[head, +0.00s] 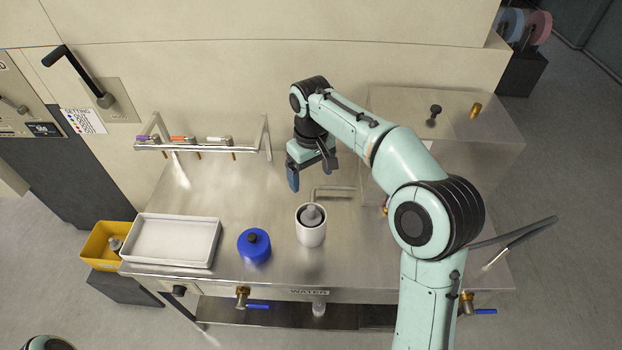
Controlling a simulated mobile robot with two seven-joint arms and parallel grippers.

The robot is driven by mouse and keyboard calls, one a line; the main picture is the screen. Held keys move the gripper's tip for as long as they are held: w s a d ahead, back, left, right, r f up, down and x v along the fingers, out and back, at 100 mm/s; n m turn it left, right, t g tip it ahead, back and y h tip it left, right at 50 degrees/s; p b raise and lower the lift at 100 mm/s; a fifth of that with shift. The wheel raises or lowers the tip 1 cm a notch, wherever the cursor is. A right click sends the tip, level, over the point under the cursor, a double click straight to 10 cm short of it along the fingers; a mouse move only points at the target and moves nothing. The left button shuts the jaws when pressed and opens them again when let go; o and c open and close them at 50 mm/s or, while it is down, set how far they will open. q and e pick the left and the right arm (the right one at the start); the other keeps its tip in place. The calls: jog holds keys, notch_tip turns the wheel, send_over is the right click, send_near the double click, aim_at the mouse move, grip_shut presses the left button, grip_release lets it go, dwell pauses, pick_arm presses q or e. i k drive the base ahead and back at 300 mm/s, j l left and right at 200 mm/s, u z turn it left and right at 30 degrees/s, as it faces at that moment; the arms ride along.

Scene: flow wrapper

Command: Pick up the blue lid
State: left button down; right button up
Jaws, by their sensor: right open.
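The blue lid (258,255) is round with a dark knob on top. It rests on the steel table (340,268) near the front edge, between a white tray and a white cup. My right gripper (312,174) is open and empty above the rear middle of the table. It is behind and to the right of the lid, well apart from it. My left gripper is out of view.
The white cup (310,236) with a grey piece in it stands right of the lid. The white tray (172,241) lies to the left, beside a yellow bin (97,246). A rack with small valves (200,142) stands behind. A steel box (465,125) is at right.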

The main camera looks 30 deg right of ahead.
aim_at(254, 246)
jog(key=k, duration=1)
